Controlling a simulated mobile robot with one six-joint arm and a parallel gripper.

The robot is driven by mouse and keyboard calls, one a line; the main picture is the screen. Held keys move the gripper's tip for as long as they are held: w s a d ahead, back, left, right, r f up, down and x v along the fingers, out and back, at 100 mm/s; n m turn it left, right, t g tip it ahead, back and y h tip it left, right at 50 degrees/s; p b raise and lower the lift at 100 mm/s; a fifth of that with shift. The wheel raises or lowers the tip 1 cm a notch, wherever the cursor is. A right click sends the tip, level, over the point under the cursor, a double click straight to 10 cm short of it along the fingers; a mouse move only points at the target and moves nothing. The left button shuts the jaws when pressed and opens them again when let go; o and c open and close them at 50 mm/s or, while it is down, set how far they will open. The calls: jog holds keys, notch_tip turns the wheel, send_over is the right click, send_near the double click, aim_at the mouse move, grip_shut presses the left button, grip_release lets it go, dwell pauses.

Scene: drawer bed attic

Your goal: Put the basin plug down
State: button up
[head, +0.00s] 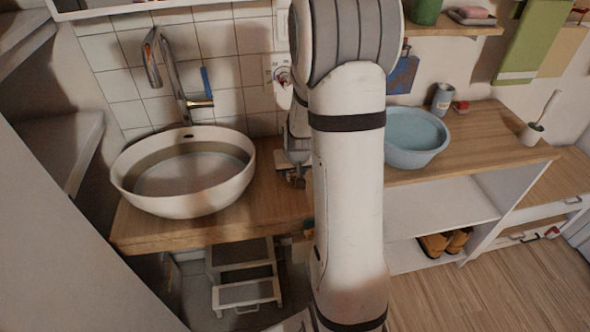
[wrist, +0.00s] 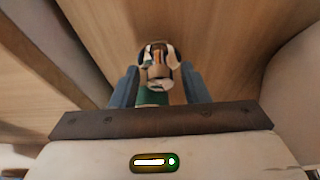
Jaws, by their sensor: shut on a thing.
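My gripper (wrist: 160,80) is shut on a small shiny metal piece, which I take to be the basin plug (wrist: 158,55). The plug sits between the two blue-grey fingers in the wrist view, above a wooden surface. I cannot tell whether it touches the wood. In the head view my gripper (head: 295,178) is partly hidden by my arm, over the wooden counter (head: 272,205) just right of the white basin (head: 185,200). I cannot make out the plug there.
A chrome tap (head: 170,75) stands behind the basin. A pale blue tub (head: 412,152), a grey cup (head: 442,98) and a toilet-brush-like item (head: 535,130) stand on the right-hand counter (head: 490,145). A small step stool (head: 245,285) stands below the basin.

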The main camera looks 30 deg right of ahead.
jog(key=shift+f, duration=0.15)
jog(key=o, duration=1)
jog(key=shift+c, duration=0.2)
